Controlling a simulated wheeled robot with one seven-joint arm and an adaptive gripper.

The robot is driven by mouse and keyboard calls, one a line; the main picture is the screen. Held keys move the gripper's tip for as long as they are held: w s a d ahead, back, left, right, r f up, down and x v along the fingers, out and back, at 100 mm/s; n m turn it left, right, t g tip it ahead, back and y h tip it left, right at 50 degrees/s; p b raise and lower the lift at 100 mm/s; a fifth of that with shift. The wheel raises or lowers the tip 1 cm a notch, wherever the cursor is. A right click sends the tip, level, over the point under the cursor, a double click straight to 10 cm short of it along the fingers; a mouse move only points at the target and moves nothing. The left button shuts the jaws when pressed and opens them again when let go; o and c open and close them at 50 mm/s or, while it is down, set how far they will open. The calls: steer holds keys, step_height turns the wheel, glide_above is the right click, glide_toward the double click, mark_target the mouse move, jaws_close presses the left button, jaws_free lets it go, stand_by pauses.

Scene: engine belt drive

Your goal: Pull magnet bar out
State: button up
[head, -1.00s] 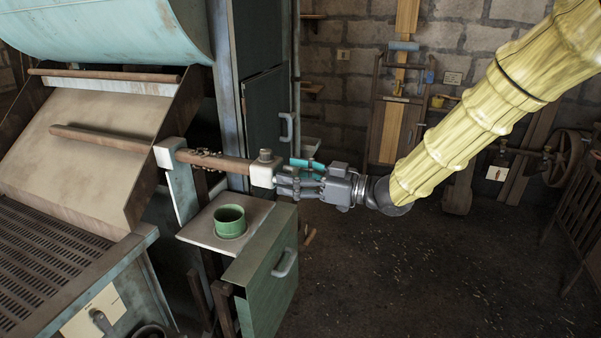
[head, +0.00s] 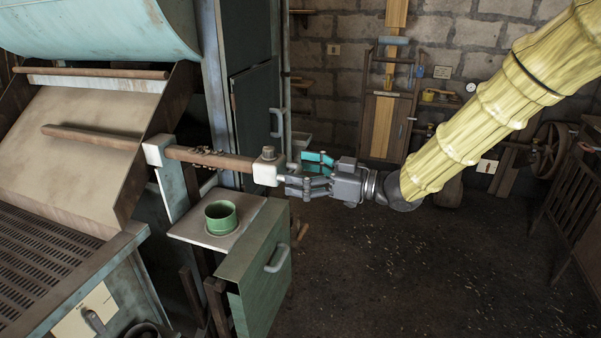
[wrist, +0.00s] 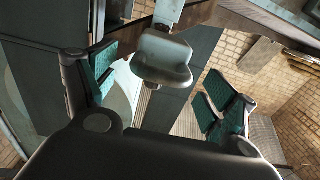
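The magnet bar is a brown rod (head: 222,160) with dark bits clinging to it. My gripper (head: 300,175) is just right of this block, teal finger pads spread. In the wrist view, my gripper (wrist: 162,90) is open. The pale end piece (wrist: 162,58) lies beyond and between its fingers, with gaps on both sides.
A green cup (head: 221,217) stands on a small shelf (head: 190,230) below the bar. A green drawer front (head: 265,285) with a handle juts out below my gripper. Open floor (head: 400,270) lies to the right.

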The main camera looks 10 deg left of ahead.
steer(key=shift+a+f, duration=0.1)
steer(key=shift+a, duration=0.1)
steer(key=v, duration=1.2)
